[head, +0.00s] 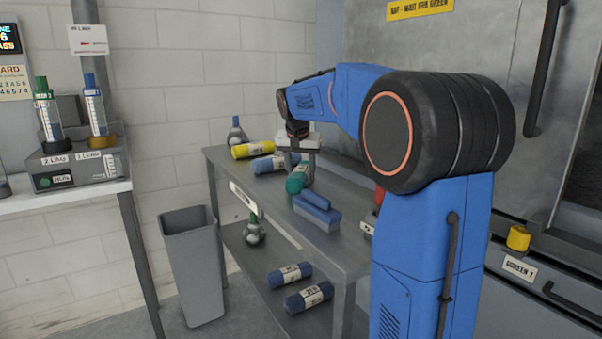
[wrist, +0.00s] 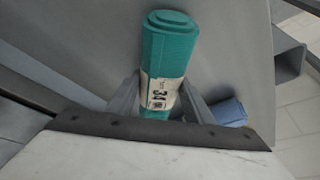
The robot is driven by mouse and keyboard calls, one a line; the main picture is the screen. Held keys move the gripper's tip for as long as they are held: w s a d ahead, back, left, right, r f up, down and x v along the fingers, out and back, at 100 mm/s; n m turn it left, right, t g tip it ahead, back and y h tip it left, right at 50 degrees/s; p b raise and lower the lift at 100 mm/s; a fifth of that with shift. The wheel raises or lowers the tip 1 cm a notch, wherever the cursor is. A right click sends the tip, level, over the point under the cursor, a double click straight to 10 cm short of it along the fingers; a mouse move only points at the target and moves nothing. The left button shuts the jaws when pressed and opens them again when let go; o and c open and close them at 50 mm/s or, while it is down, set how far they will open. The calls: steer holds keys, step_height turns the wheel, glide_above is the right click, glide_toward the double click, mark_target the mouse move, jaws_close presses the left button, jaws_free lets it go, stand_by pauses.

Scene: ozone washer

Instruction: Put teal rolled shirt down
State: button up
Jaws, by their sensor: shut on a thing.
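The teal rolled shirt (head: 297,180) is at the grey table's top, below my gripper (head: 299,165). In the wrist view the teal rolled shirt (wrist: 168,55) has a pale label band with dark print, and my gripper (wrist: 160,100) is shut on it, one finger on each side. The shirt lies close over the grey table (head: 335,243); I cannot tell whether it touches the top. My arm hides part of the table's far side.
A blue brush-like block (head: 317,211) lies nearer on the tabletop. Yellow (head: 253,149) and blue (head: 268,164) rolled shirts lie farther back. Rolled blue shirts (head: 308,297) lie on the lower shelf. A grey bin (head: 192,265) stands left of the table.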

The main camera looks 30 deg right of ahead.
steer(key=o, duration=1.2)
steer(key=v, duration=1.2)
steer(key=shift+r, duration=0.1)
